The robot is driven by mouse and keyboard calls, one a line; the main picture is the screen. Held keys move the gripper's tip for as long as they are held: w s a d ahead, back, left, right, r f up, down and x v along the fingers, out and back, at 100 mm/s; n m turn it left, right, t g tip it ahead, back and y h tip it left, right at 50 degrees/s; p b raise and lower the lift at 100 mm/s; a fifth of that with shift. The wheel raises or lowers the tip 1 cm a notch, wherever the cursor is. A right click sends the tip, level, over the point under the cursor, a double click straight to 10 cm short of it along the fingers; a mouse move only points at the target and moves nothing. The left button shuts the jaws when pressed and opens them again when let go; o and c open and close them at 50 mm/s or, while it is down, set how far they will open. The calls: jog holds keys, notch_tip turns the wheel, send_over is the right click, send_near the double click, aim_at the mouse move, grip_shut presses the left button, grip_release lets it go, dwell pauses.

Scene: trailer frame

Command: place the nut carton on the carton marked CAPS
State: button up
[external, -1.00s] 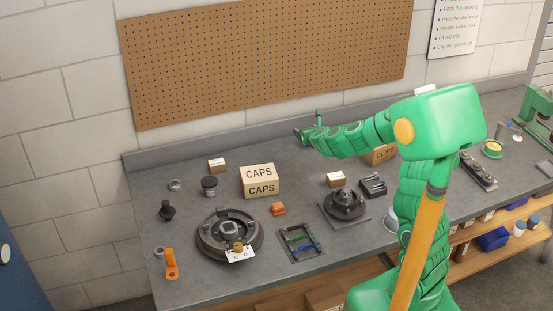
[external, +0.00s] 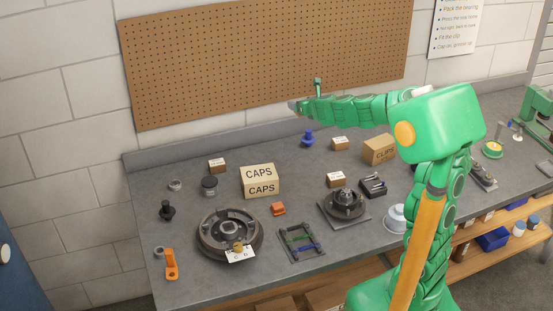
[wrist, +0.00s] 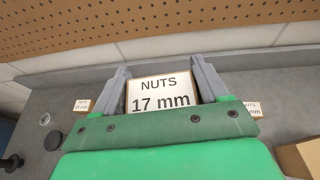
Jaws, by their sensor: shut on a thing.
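In the wrist view a white-topped carton marked NUTS 17 mm (wrist: 160,93) sits between the two grey fingers of my gripper (wrist: 162,85), which is shut on it. In the external view my gripper (external: 295,106) is raised above the back of the bench, in front of the pegboard's lower part; the held carton cannot be made out there. The tan carton marked CAPS (external: 260,181) stands on the bench, lower and to the left of my gripper, with lettering on its top and front. Its top is bare. I cannot see it in the wrist view.
Small cartons stand at the left (external: 217,166), at the back (external: 340,143) and in the middle (external: 336,180). A CLIPS carton (external: 378,150) and a blue part (external: 308,137) are at the back. A dark jar (external: 209,186) and orange block (external: 278,209) flank the CAPS carton.

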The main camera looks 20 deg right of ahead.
jog(key=s+a+f+n+g+y, duration=0.1)
jog(key=s+a+n+g+y, duration=0.4)
jog(key=a+n+y, duration=0.4)
jog(key=s+a+n+g+y, duration=0.2)
jog(key=s+a+n+g, duration=0.2)
jog(key=s, duration=0.4)
jog(key=s+a+n+g+y, duration=0.1)
jog(key=s+a+n+g, duration=0.25)
jog(key=s, duration=0.45)
send_over(254, 174)
jog(key=shift+n+g, duration=0.35)
jog(key=shift+g, duration=0.1)
jog(key=shift+s+f, duration=0.2)
jog(key=shift+f, duration=6.6)
jog(key=shift+w+f, duration=0.1)
jog(key=shift+f, duration=1.55)
jog(key=shift+f, duration=0.1)
